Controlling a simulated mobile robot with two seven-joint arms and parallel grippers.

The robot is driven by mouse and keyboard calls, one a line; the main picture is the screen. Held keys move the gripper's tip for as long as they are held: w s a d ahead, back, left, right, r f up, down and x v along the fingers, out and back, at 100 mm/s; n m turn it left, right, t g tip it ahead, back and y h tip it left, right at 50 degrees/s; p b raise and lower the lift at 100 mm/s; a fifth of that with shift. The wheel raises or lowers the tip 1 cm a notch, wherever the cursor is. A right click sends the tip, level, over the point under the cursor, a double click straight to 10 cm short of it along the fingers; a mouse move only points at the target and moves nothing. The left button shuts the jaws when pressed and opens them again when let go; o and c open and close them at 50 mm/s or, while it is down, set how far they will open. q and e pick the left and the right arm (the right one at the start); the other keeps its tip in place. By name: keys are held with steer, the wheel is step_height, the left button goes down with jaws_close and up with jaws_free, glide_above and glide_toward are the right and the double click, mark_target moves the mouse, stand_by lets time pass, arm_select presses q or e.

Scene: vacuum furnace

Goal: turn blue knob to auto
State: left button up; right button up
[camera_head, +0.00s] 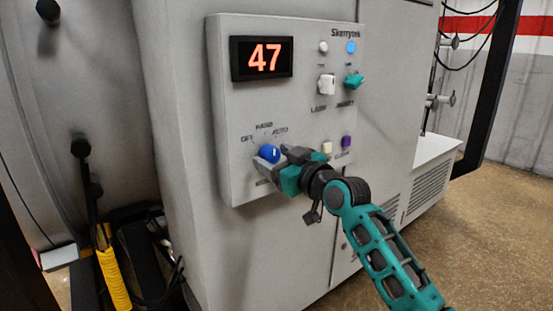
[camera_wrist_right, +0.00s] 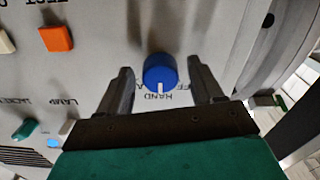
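The blue knob (camera_head: 269,153) sits low on the left of the grey control panel (camera_head: 235,110), under the labels OFF, HAND and AUTO. In the right wrist view the blue knob (camera_wrist_right: 160,70) shows a white mark pointing at HAND. My right gripper (camera_head: 288,158) is just right of the knob in the head view. In the wrist view the right gripper (camera_wrist_right: 159,66) is open, with one finger on each side of the knob and a visible gap to both. My left gripper is not in view.
A red display (camera_head: 262,58) reads 47. Yellow-sleeved piping (camera_head: 113,278) stands at lower left.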

steer(key=c, duration=1)
steer(key=shift+o, duration=0.2)
